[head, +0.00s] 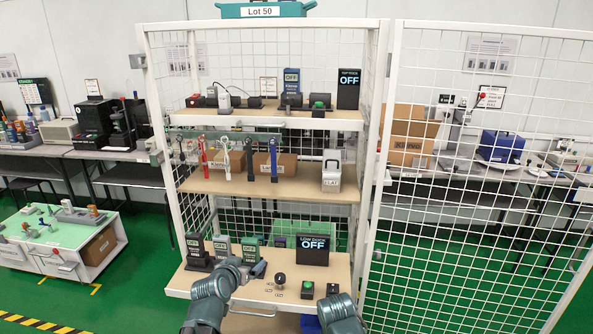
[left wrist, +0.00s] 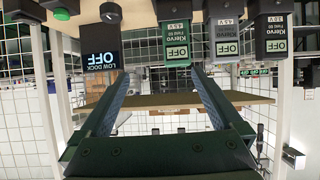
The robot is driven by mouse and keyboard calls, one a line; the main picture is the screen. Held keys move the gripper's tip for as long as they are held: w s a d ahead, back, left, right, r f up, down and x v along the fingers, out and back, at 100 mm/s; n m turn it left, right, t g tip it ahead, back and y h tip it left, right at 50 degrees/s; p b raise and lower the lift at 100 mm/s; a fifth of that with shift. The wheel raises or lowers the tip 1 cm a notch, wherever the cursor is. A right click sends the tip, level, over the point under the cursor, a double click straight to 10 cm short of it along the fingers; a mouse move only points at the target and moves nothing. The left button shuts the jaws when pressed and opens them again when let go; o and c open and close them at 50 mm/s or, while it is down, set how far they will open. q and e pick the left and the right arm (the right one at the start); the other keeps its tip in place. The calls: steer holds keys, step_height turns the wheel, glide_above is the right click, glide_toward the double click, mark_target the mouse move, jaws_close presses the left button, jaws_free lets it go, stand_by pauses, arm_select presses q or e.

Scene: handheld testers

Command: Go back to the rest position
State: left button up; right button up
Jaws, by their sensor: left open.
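My left gripper (head: 254,270) is over the bottom shelf, in front of the testers; its open, empty fingers also show in the left wrist view (left wrist: 160,82). A black tester (head: 196,249), a grey tester (head: 222,247) and a green tester (head: 250,248) stand upright at the back of this shelf. Their screens read OFF in the upside-down left wrist view, as on the green one (left wrist: 177,52). The low dock (head: 313,247) reads OFF. Part of my right arm shows at the bottom; its gripper is not visible.
The bottom shelf (head: 180,281) also holds a knob (head: 280,279) and a green-button box (head: 307,289). Above, the middle shelf (head: 300,190) has hanging tools and boxes. The top shelf holds a blue tester (head: 291,80) and the top dock (head: 348,88), both OFF. White mesh panels flank the rack.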

arm_select(q)
steer(key=s+d+f+m+g+h, duration=0.2)
steer(key=s+d+f+g, duration=0.3)
steer(key=d, duration=0.4)
steer(key=s+d+f+g+y, duration=0.2)
steer(key=s+d+f+g, duration=0.15)
steer(key=s, duration=0.55)
steer(key=s+d+f+g+y, duration=0.2)
steer(key=s+f+g, duration=0.15)
steer(key=s, duration=0.45)
step_height(320, 180, up, 13)
steer(key=p, duration=1.2)
steer(key=shift+s+m+g+p, duration=0.25)
steer(key=shift+m+g+p, duration=0.15)
arm_select(e)
step_height(320, 180, up, 13)
steer(key=shift+f, duration=0.15)
